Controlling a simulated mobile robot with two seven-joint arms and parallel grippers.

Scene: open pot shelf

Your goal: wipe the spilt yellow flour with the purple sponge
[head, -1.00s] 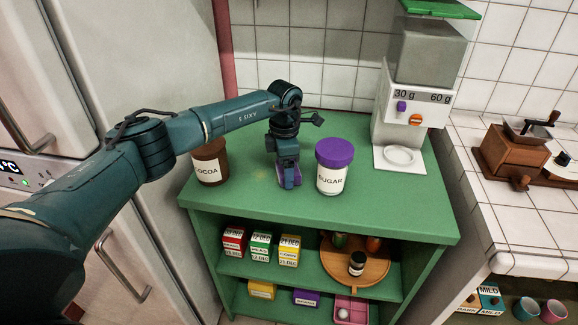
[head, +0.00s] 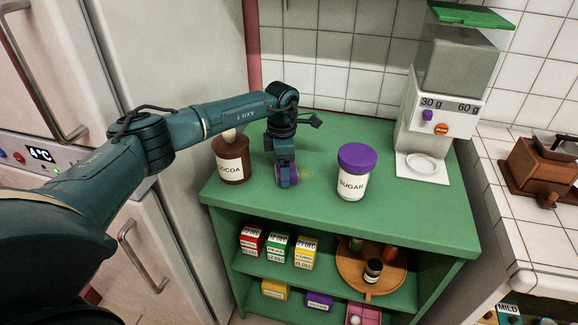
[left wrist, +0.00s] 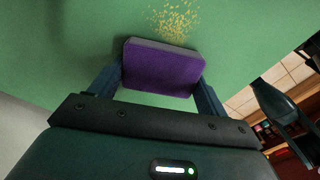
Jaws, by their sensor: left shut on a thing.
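My left gripper (head: 287,181) is shut on the purple sponge (left wrist: 160,68) and holds it at the green top of the shelf, between the cocoa jar and the sugar jar. In the head view a sliver of the sponge (head: 294,175) shows between the fingers. The spilt yellow flour (left wrist: 175,20) is a speckled patch just beyond the sponge's grey edge in the left wrist view. In the head view a faint part of the flour (head: 306,173) shows just right of the gripper. Whether the sponge touches the top is hard to tell.
The brown cocoa jar (head: 231,160) stands close left of the gripper. The purple-lidded sugar jar (head: 353,172) stands to its right. A white dispenser (head: 437,130) stands at the back right. The green top (head: 400,215) is clear at its front right.

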